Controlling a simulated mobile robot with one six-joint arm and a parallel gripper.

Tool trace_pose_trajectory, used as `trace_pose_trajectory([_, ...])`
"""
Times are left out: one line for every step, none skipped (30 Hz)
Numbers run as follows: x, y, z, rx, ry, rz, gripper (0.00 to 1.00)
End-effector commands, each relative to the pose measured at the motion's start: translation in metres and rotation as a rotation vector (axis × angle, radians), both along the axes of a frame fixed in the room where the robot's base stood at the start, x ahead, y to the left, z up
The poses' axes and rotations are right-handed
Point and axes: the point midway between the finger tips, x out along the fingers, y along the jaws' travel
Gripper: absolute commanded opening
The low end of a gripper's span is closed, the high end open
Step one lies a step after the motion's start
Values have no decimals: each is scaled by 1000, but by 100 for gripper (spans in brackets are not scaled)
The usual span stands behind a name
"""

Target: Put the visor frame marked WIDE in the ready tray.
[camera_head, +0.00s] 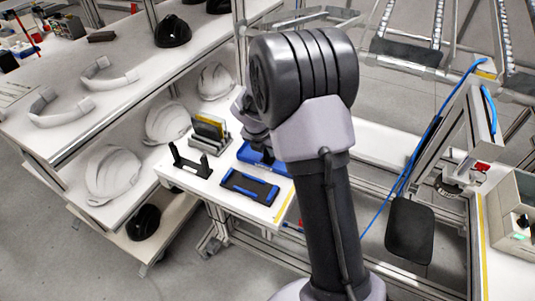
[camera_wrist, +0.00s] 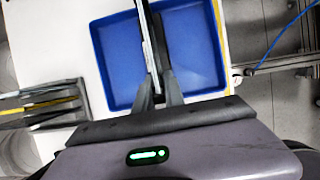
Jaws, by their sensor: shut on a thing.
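My gripper (camera_wrist: 158,84) is shut on a thin plate-like piece (camera_wrist: 149,35), seen edge-on in the wrist view. I take it for a visor frame; no marking on it can be read. The piece is over a blue tray (camera_wrist: 108,92), whose floor shows on both sides of it. How high it is above the floor I cannot tell. In the head view the blue tray (camera_head: 248,153) shows only partly, behind my arm, which hides most of my gripper and the held piece.
A grey slotted rack (camera_head: 205,145) with yellow and dark plates stands left of the tray; it also shows in the wrist view (camera_wrist: 40,118). A black stand (camera_head: 192,163) and a dark panel with blue edges (camera_head: 249,187) are nearby. White helmet shells (camera_head: 113,174) fill the shelf at left.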

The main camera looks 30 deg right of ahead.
Motion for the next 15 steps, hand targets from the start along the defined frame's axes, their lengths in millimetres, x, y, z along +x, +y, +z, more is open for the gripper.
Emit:
trace_pose_trajectory([1, 0, -2, -1, -2, 0, 0])
trace_pose_trajectory([1, 0, 0, -1, -2, 0, 0])
trace_pose_trajectory([0, 0, 1, -1, -2, 0, 0])
trace_pose_trajectory([0, 0, 1, -1, -2, 0, 0])
trace_pose_trajectory([0, 0, 1, -1, -2, 0, 0])
trace_pose_trajectory([0, 0, 1, -1, -2, 0, 0])
trace_pose_trajectory([0, 0, 0, 0, -1, 0, 0])
trace_pose_trajectory([0, 0, -1, 0, -1, 0, 0])
trace_pose_trajectory([0, 0, -2, 0, -1, 0, 0])
trace_pose_trajectory([0, 0, -2, 0, -1, 0, 18])
trace_pose_trajectory([0, 0, -2, 0, -1, 0, 24])
trace_pose_trajectory([0, 0, -2, 0, -2, -1, 32])
trace_pose_trajectory([0, 0, -2, 0, -2, -1, 36])
trace_pose_trajectory([0, 0, -2, 0, -2, -1, 36])
trace_pose_trajectory([0, 0, -2, 0, -2, -1, 36])
